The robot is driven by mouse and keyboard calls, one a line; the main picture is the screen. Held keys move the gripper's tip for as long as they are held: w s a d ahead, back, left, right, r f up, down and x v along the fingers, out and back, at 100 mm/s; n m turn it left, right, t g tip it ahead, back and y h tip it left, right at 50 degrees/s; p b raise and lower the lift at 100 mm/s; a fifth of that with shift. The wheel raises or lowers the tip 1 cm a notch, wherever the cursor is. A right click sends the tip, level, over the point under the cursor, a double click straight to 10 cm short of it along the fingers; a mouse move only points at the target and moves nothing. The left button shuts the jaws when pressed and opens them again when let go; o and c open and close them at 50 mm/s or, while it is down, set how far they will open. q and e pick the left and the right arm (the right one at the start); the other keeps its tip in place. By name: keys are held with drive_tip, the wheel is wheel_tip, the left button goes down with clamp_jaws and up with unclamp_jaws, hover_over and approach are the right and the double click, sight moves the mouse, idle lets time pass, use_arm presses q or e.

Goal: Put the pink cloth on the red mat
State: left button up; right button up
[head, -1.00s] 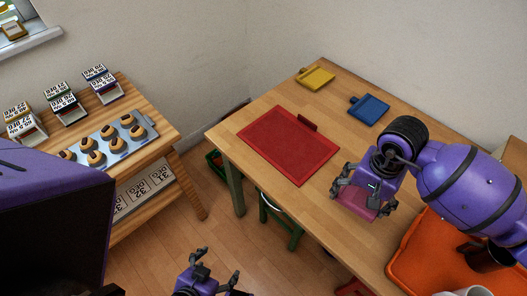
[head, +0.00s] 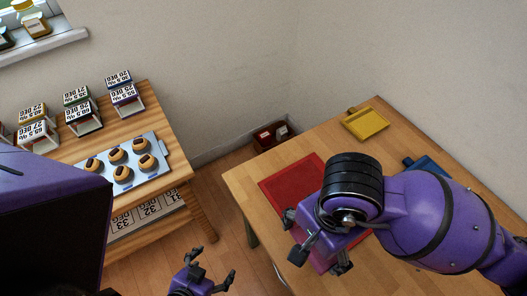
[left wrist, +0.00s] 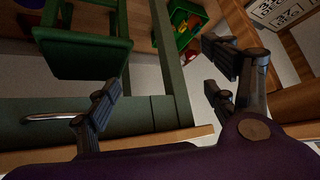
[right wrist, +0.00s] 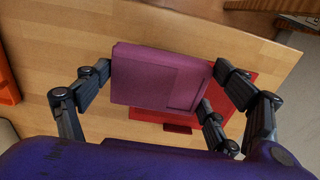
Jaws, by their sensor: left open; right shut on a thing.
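The red mat (head: 288,183) lies flat on the wooden table, partly hidden behind my right arm in the head view. The pink cloth (right wrist: 150,75) is a folded square between the fingers of my right gripper (right wrist: 163,82), which is shut on it. In the right wrist view the cloth covers part of the red mat (right wrist: 245,95); the gap in height is unclear. In the head view the cloth (head: 322,261) shows below the wrist, near the mat's front edge. My left gripper (head: 212,267) is open and empty, off the table at the bottom.
A side table at left holds a tray of buns (head: 122,172) and several label stands. A green stool (left wrist: 85,45) and a green crate (left wrist: 188,18) are near my left gripper.

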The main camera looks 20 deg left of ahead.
drive_tip(key=w+f, duration=0.3)
drive_tip(key=w, duration=0.1)
drive_tip(key=w+f, duration=0.3)
drive_tip(key=w, duration=0.1)
drive_tip(key=w+f, duration=0.3)
drive_tip(key=w, duration=0.1)
drive_tip(key=shift+w, duration=0.25)
drive_tip(key=shift+w+f, duration=0.15)
drive_tip(key=shift+f, duration=0.05)
drive_tip(key=shift+w+f, duration=0.15)
drive_tip(key=shift+f, duration=1.45)
drive_tip(key=shift+f, duration=0.15)
drive_tip(key=o, duration=0.7)
drive_tip(key=shift+f, duration=0.1)
drive_tip(key=shift+c, duration=0.2)
drive_tip(key=o, duration=0.3)
drive_tip(key=shift+o, duration=0.2)
